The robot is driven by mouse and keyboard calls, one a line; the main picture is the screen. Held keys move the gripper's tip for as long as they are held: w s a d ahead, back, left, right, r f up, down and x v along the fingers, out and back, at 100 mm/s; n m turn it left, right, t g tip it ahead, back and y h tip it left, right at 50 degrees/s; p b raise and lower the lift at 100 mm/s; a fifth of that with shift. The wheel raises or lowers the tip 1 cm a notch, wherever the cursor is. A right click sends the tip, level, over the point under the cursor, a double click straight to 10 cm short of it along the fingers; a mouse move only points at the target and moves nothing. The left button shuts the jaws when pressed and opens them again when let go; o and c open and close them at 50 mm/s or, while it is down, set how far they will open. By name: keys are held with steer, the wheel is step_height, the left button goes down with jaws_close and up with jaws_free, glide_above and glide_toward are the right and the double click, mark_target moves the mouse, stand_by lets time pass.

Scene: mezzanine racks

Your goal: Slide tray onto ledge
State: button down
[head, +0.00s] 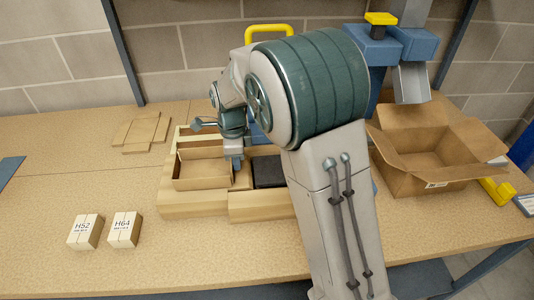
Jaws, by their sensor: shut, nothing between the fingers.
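A shallow brown tray (203,183) sits inside a low, light wooden frame (180,209) in the middle of the bench. My gripper (237,168) is shut and empty. It points down at the tray's right side; I cannot tell whether it touches the tray. A dark block or recess (268,172) lies just right of my gripper, within the frame. My arm hides the frame's right end. I cannot tell for sure which part is the ledge.
Two small boxes marked H52 (84,231) and H64 (124,229) stand at the front left. Flat cardboard (141,132) lies behind them. An open carton (428,162) stands right of my arm. A blue post with a chute (411,82) rises behind it.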

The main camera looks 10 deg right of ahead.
mark_target(226, 172)
steer(key=shift+a, duration=1.6)
steer(key=d, duration=0.4)
steer(key=shift+d, duration=0.25)
step_height(226, 172, up, 9)
steer(key=b, duration=0.1)
steer(key=s+d+r+n, duration=0.3)
steer(key=s+d+n, duration=0.1)
steer(key=s+d, duration=0.15)
steer(key=s+d+f+n+t, duration=0.1)
steer(key=s+d+n, duration=0.4)
steer(key=s+n, duration=0.2)
steer(key=s+d+f+n+t, duration=0.2)
steer(key=s+d+n, duration=0.3)
steer(key=s+n, duration=0.2)
steer(key=s, duration=0.2)
steer(key=shift+s+f, duration=0.15)
steer(key=shift+s, duration=0.2)
